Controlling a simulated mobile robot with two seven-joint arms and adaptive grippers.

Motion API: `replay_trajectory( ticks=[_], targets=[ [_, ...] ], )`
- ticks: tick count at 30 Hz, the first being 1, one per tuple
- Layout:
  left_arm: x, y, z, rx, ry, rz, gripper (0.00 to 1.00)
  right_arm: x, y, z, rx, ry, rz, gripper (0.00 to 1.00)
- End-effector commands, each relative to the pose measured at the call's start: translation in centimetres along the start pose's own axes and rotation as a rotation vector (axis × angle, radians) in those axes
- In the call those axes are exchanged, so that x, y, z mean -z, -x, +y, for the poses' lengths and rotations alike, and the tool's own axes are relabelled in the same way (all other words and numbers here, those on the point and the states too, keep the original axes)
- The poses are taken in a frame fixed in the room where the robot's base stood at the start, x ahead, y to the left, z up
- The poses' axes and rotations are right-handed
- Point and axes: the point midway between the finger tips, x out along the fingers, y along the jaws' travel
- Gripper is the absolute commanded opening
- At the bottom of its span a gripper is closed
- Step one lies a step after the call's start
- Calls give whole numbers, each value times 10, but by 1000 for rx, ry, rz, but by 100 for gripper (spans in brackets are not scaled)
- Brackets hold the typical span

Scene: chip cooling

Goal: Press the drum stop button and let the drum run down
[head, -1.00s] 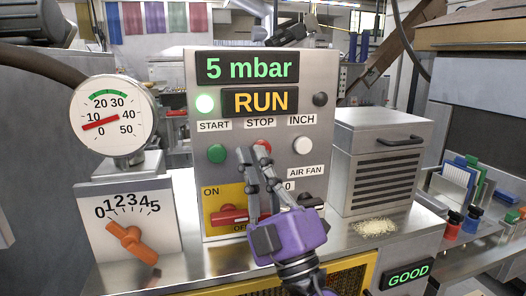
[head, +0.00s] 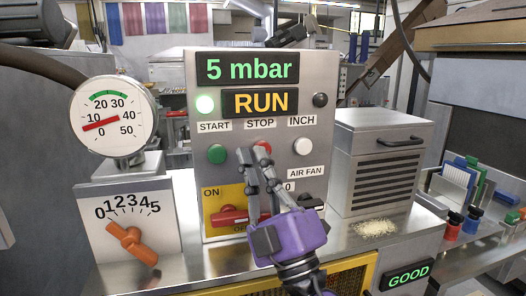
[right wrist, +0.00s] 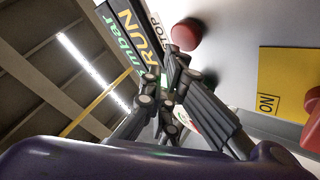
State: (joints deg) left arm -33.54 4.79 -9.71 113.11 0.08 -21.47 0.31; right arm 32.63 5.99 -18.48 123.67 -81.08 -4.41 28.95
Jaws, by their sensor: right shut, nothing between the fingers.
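The grey control panel (head: 262,70) shows "5 mbar" and "RUN" (head: 260,102), with a green lamp (head: 205,103) lit. The red STOP button (head: 265,146) is under its label, partly hidden by my right gripper. My right gripper (head: 248,154), on a purple wrist, is shut and empty, its tips just left of and below the button. I cannot tell how far the tips are from the panel face. My left gripper is not in view.
A green START button (head: 217,153) and white INCH button (head: 302,146) flank STOP. A red ON/OFF switch (head: 229,215) sits on yellow below. A gauge (head: 113,117) and orange dial (head: 132,244) stand left. A vented box (head: 384,165) and crumb pile (head: 376,228) are right.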

Motion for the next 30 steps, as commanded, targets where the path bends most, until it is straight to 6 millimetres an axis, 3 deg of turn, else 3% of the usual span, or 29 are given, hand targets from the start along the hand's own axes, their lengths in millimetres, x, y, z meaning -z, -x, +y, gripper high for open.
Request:
replay_trajectory(
  ticks=[30],
  targets=[
    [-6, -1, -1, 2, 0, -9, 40, -5, -7, -5, 0, 0, 0, 0]
  ],
)
